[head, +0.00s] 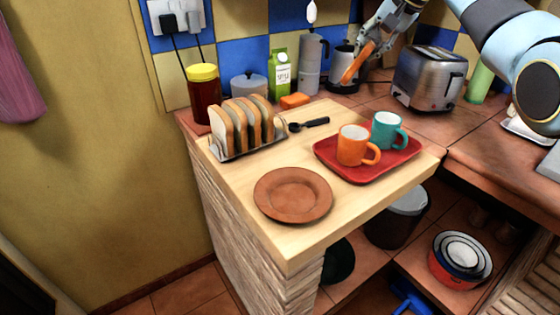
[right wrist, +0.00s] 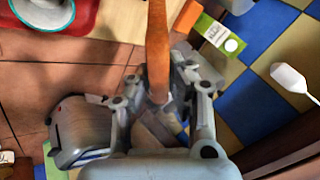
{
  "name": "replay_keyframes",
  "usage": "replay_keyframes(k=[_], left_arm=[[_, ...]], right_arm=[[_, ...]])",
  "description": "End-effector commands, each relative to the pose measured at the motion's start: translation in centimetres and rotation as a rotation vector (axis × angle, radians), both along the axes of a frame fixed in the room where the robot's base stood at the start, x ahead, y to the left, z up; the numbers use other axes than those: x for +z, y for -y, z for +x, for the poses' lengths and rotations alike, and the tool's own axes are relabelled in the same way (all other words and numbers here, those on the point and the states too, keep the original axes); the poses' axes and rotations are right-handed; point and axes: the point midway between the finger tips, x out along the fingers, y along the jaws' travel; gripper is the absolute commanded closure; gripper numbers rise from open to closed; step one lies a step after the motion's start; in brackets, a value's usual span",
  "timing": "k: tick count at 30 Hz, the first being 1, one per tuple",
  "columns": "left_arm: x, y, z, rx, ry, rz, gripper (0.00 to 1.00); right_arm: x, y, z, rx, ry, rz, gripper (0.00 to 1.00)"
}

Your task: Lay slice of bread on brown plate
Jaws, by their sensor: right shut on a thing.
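My right gripper (head: 372,44) is up at the back of the counter, in front of the kettle. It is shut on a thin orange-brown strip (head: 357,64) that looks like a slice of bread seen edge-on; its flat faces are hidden. In the right wrist view the fingers (right wrist: 160,98) close on both sides of this slice (right wrist: 157,45). The brown plate (head: 293,194) lies empty at the front of the wooden top, well away from the gripper. A toast rack (head: 240,150) with several slices stands behind and left of the plate. My left gripper is not in view.
A red tray (head: 373,176) with an orange mug (head: 353,146) and a teal mug (head: 387,130) lies right of the plate.

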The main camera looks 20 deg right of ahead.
Motion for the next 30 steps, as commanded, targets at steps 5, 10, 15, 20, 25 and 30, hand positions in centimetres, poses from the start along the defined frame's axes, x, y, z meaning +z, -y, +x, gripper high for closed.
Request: replay_keyframes(k=[5,10,15,20,25,30], left_arm=[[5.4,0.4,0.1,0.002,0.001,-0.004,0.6],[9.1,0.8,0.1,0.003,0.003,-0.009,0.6],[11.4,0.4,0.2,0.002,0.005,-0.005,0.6],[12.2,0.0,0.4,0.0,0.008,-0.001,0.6],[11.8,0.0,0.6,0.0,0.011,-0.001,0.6],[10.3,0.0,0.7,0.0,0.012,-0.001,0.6]], right_arm=[[-0.1,-10.8,-4.1,0.0,0.064,0.167,1.0],[-1.2,-17.8,-10.3,-0.018,0.131,0.335,1.0],[-2.3,-21.0,-15.4,-0.039,0.191,0.466,1.0],[-3.5,-21.8,-17.9,-0.057,0.231,0.534,1.0],[-4.3,-21.9,-18.5,-0.062,0.246,0.553,1.0],[-5.8,-21.9,-18.5,-0.062,0.247,0.551,1.0]])
